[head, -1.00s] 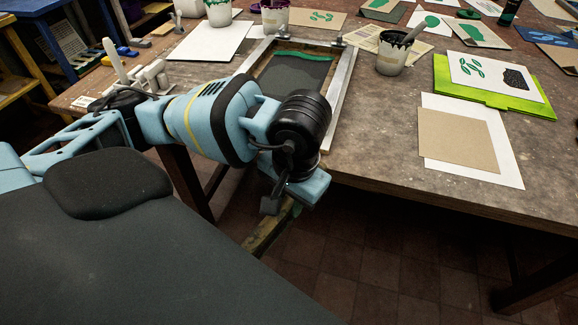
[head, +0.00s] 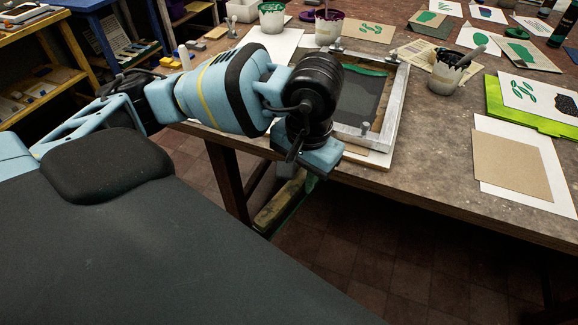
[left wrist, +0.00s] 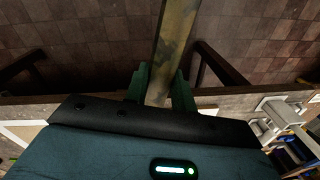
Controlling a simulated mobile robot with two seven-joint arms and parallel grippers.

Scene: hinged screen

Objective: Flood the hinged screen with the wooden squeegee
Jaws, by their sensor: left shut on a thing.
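The hinged screen lies at the near edge of the table, with its pale frame (head: 398,100), dark mesh (head: 356,102) and a band of green ink (head: 368,71) along the far end. My left arm hides the screen's left part. My left gripper (head: 298,172) is at the table's near edge, just left of and in front of the frame. It is shut on the wooden squeegee (head: 279,206), which hangs out beyond the edge over the floor. In the left wrist view the squeegee (left wrist: 175,42) sits between the green fingers (left wrist: 160,88). My right gripper is out of view.
An ink pot with a spatula (head: 446,75) stands right of the screen. More pots (head: 328,28) stand behind it. Brown card on white paper (head: 512,165) and a lime-green board (head: 495,105) lie to the right. Bare tabletop (head: 430,145) lies between screen and card.

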